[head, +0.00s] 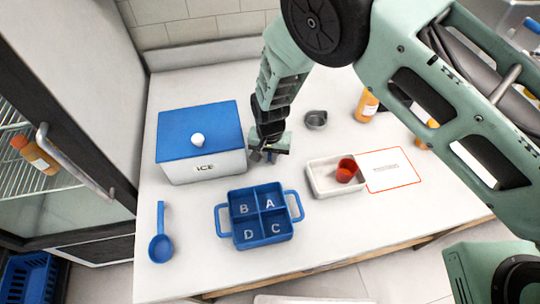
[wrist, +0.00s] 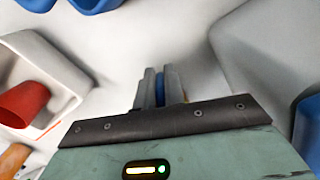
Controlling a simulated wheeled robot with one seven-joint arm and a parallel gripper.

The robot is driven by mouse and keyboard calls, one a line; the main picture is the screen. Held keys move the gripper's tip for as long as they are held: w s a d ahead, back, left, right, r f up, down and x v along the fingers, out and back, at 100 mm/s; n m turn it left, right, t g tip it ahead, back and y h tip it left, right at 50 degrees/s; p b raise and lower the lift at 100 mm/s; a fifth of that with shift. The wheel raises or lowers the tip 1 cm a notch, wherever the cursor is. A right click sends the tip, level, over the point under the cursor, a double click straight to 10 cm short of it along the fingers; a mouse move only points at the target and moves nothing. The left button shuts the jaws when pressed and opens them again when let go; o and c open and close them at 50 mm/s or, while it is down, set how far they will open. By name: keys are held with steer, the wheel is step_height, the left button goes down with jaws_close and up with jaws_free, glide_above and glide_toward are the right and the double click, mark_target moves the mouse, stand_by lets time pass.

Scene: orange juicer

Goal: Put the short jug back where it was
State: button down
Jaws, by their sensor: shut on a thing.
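My gripper (head: 268,154) is low over the counter, between the ice box and the white tray. In the wrist view the fingers (wrist: 161,88) are close together, with a narrow blue strip between them and a bit of yellow at their right side. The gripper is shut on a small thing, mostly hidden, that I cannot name. A small grey jug-like cup (head: 316,120) stands on the counter behind and to the right of my gripper, apart from it. I cannot tell for sure that it is the short jug.
The ice box (head: 203,166) with its blue lid is close on the left. A blue lettered caddy (head: 226,228) is in front, with a blue ladle (head: 160,246) left of it. A white tray (head: 321,188) holds a red cup (head: 346,170), beside a red-edged white mat (head: 392,182). An orange bottle (head: 367,105) stands behind.

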steer(key=shift+f, duration=0.2)
steer(key=c, duration=1.5)
jaws_free()
steer(key=shift+r, duration=0.1)
step_height(320, 180, up, 12)
steer(key=b, duration=0.3)
steer(key=shift+f+b, duration=0.2)
steer(key=shift+b, duration=0.1)
steer(key=s+d+r+n+g+y, duration=0.15)
steer(key=s+d+r+n, duration=0.4)
steer(key=s+r, duration=0.75)
steer(key=s+d+r+n+t, duration=0.1)
steer(key=s+d+r+n, duration=0.2)
steer(key=s+d, duration=0.7)
steer(key=shift+s+d+r+h, duration=0.15)
steer(key=shift+d+r+h, duration=0.3)
steer(key=shift+d+r, duration=0.3)
